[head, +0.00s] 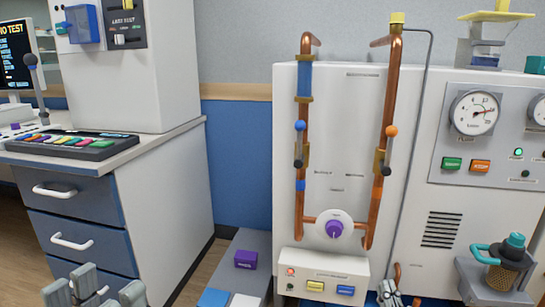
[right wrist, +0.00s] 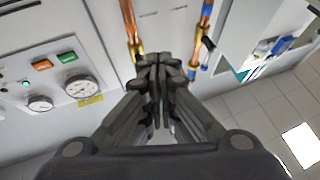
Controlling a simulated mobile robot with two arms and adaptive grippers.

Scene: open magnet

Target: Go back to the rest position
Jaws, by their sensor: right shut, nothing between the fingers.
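My right gripper (head: 390,292) is low in the head view, in front of the white cabinet and just right of the small button box. In the right wrist view its fingers (right wrist: 160,68) are together and empty, pointing toward the copper pipes (right wrist: 132,30) with a gap between. My left gripper (head: 100,287) shows at the bottom left edge of the head view, in front of the drawer unit. Its grey fingers stand apart with nothing seen between them, and its lower part is cut off.
The white cabinet (head: 342,100) carries copper pipes (head: 388,110), a purple knob (head: 334,229) and a gauge panel (head: 474,130). A button box (head: 325,277) juts out below. The drawer unit (head: 80,235) stands at left.

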